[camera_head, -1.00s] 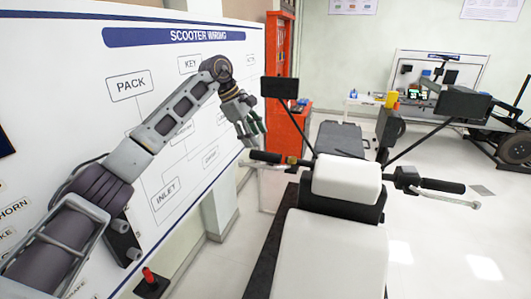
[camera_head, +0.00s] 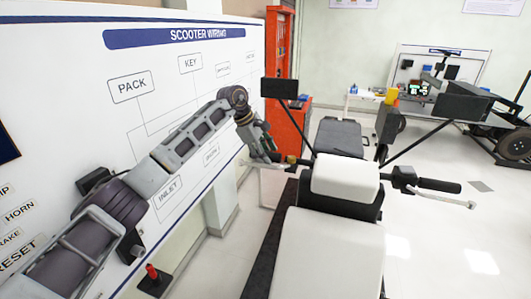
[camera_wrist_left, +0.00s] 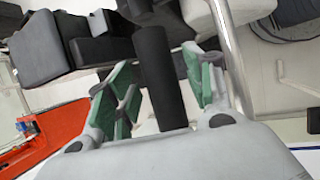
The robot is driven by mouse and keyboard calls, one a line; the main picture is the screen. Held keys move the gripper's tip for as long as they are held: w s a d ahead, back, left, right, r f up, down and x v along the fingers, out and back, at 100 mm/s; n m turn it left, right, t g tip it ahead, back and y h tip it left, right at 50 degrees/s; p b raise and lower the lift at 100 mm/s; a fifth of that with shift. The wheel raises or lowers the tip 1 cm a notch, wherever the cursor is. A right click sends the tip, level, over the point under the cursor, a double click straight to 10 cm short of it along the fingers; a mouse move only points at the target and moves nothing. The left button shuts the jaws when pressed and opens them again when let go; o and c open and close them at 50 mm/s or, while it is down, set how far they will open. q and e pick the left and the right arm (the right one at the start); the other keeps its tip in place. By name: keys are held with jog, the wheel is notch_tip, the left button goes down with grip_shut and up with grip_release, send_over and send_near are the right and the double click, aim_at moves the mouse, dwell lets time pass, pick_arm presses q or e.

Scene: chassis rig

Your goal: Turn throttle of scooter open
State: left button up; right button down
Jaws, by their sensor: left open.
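The scooter (camera_head: 330,250) stands in the middle of the head view with its handlebar across it. My left gripper (camera_head: 270,152) is at the handlebar's left end and hides most of the dark grip there. In the left wrist view, the black grip (camera_wrist_left: 160,65) runs between the green-padded fingers of my left gripper (camera_wrist_left: 158,90). The fingers are open on either side of it, with a gap visible on the left. A silver lever (camera_wrist_left: 232,55) passes just outside the right finger. The other grip (camera_head: 440,185) is free at the right. My right gripper is not seen.
A white wiring board (camera_head: 60,40) stands along the left, close behind my left arm. A mirror (camera_head: 280,88) rises above the left grip. A red cabinet (camera_head: 290,125) stands behind.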

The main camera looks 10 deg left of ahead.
pick_arm(q)
jog(key=shift+c, duration=0.3)
jog(key=c, duration=0.9)
jog(key=shift+c, duration=0.2)
jog(key=shift+w+n+g+y, duration=0.15)
jog(key=shift+n+g+y, duration=0.05)
jog(key=shift+g, duration=0.8)
jog(key=shift+w+n+g+y, duration=0.15)
jog(key=shift+n+g+y, duration=0.05)
jog(key=shift+g, duration=0.8)
jog(key=o, duration=1)
jog(key=shift+f, duration=0.1)
jog(key=shift+s+m+t+h, duration=0.15)
jog(key=shift+m+t+h, duration=0.05)
jog(key=shift+t, duration=0.8)
jog(key=shift+s+m+t+h, duration=0.15)
jog(key=shift+m+t+h, duration=0.05)
jog(key=shift+t, duration=0.8)
